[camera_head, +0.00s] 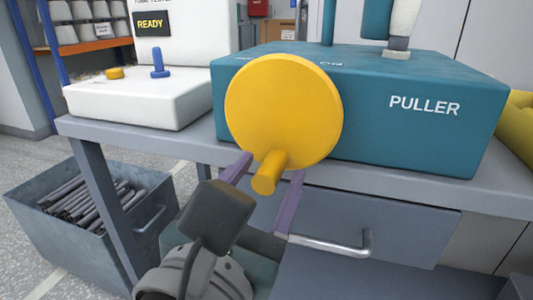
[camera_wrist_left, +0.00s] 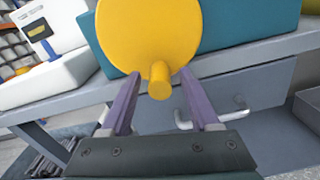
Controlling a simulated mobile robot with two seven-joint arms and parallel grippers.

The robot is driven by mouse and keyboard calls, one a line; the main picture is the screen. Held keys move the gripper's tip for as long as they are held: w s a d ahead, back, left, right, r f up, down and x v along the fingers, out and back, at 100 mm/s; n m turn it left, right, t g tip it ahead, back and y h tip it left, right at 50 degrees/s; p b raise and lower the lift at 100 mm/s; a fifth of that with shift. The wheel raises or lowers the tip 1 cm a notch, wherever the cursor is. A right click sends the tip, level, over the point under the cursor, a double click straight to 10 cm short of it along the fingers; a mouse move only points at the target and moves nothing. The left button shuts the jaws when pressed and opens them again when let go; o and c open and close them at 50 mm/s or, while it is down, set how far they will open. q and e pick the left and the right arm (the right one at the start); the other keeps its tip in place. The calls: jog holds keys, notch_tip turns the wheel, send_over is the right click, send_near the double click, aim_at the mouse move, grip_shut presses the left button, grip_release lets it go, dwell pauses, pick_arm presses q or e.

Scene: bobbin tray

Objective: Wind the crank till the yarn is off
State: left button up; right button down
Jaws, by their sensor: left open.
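The crank is a yellow disc (camera_head: 285,105) on the front of a teal box marked PULLER (camera_head: 425,125). A short yellow knob (camera_head: 268,174) sticks out from the disc's lower edge. My left gripper (camera_head: 270,170) is open, its two purple fingers on either side of the knob. In the left wrist view the knob (camera_wrist_left: 159,80) lies between the fingertips (camera_wrist_left: 160,82), with a gap to each. A white spool-like piece (camera_head: 403,22) stands on top of the teal box, cut by the top edge. I cannot make out any yarn clearly. My right gripper is not in view.
A white tester reading READY (camera_head: 152,24) stands left on the grey bench (camera_head: 495,195). A drawer handle (camera_head: 335,247) lies just right of the fingers. A grey bin (camera_head: 120,235) of dark rods stands below left. A yellow object (camera_head: 518,130) is at the right.

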pick_arm(q)
jog(key=shift+c, duration=0.4)
grip_shut()
jog(key=shift+a, duration=0.1)
